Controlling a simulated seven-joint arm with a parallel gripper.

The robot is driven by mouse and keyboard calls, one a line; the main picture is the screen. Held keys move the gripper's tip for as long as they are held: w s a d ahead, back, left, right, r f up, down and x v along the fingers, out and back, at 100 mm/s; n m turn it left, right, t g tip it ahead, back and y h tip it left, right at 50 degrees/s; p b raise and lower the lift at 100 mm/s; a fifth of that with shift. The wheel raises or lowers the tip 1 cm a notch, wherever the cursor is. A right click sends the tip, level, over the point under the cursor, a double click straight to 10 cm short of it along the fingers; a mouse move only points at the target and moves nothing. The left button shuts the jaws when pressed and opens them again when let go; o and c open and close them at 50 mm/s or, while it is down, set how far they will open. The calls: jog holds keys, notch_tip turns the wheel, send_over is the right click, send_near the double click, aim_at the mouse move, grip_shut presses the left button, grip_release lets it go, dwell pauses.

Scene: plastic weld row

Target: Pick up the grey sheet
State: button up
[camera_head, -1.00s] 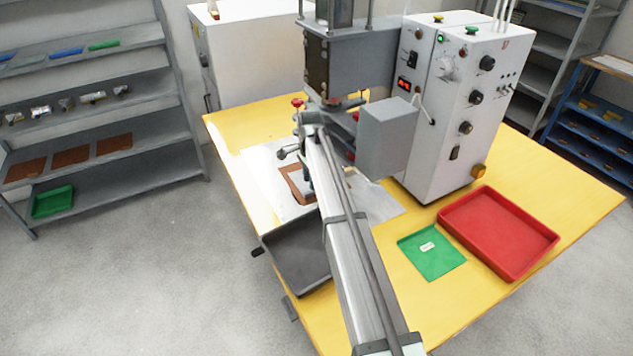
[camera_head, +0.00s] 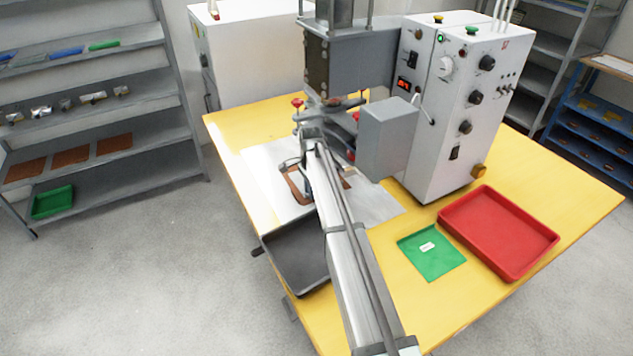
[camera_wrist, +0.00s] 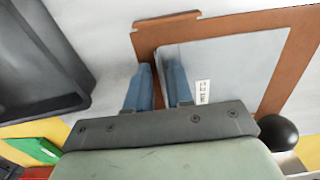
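The grey sheet (camera_wrist: 224,62) is a flat, pale grey panel with a small white printed label, lying inside a brown frame (camera_wrist: 146,38) in the wrist view. In the head view the brown frame (camera_head: 297,188) lies under the press, and my arm hides most of the sheet. My gripper (camera_wrist: 159,72) has two blue fingers with a gap between them. They are at the sheet's left edge, one finger on each side of it in the picture. I cannot tell how far the tips are above the sheet.
A pale plate (camera_head: 262,172) lies under the frame on the yellow table (camera_head: 500,165). A dark grey tray (camera_head: 290,262) is left of my arm. A green sheet (camera_head: 430,262) and a red tray (camera_head: 515,262) lie at the right. The press head (camera_head: 385,135) stands close beside my arm.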

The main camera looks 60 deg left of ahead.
grip_shut()
jog(key=shift+r, duration=0.1)
